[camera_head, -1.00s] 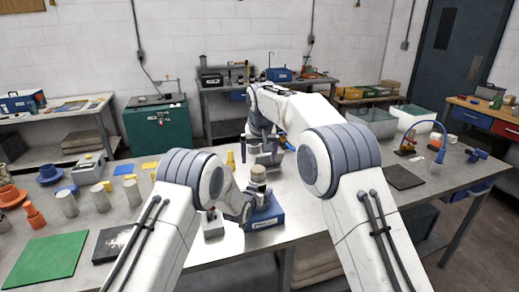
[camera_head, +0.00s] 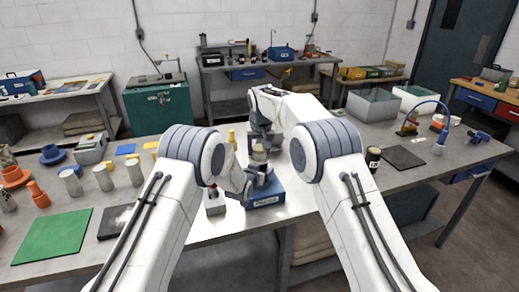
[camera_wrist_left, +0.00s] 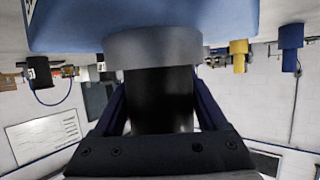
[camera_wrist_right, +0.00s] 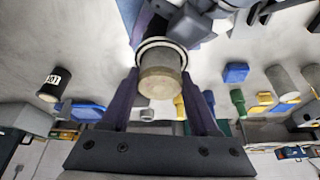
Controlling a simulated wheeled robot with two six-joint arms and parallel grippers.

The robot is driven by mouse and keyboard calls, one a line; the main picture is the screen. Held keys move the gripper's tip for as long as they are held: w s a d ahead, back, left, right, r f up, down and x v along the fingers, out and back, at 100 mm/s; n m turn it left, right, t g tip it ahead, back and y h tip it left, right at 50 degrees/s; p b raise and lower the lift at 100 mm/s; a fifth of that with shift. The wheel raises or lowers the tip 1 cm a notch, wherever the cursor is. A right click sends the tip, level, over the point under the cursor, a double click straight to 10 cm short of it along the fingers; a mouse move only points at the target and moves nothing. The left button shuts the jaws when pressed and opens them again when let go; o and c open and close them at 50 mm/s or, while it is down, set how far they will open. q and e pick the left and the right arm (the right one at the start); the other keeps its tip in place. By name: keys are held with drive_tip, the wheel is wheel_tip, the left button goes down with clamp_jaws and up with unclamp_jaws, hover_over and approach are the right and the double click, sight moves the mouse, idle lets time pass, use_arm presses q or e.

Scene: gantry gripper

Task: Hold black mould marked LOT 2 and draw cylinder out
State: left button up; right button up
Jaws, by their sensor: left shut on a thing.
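A black mould (camera_wrist_left: 160,95) stands upright on a blue block (camera_head: 265,192) near the table's front edge. A pale cylinder (camera_head: 260,155) sticks up out of the mould's top. My right gripper (camera_wrist_right: 162,75) is above, its fingers either side of the cylinder's top (camera_wrist_right: 160,82), with narrow gaps showing; I take it as open. No lettering shows on the held mould.
A black can with a white label (camera_head: 373,158) stands to the right, by a dark mat (camera_head: 403,158). Grey cylinders, orange parts and a green mat (camera_head: 52,235) lie at the left.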

clamp_jaws()
drive_tip(key=shift+r, duration=0.15)
drive_tip(key=shift+r, duration=0.15)
drive_tip(key=shift+r, duration=1.3)
drive_tip(key=shift+r, duration=0.15)
drive_tip(key=shift+r, duration=1.35)
drive_tip(key=shift+r, duration=1.5)
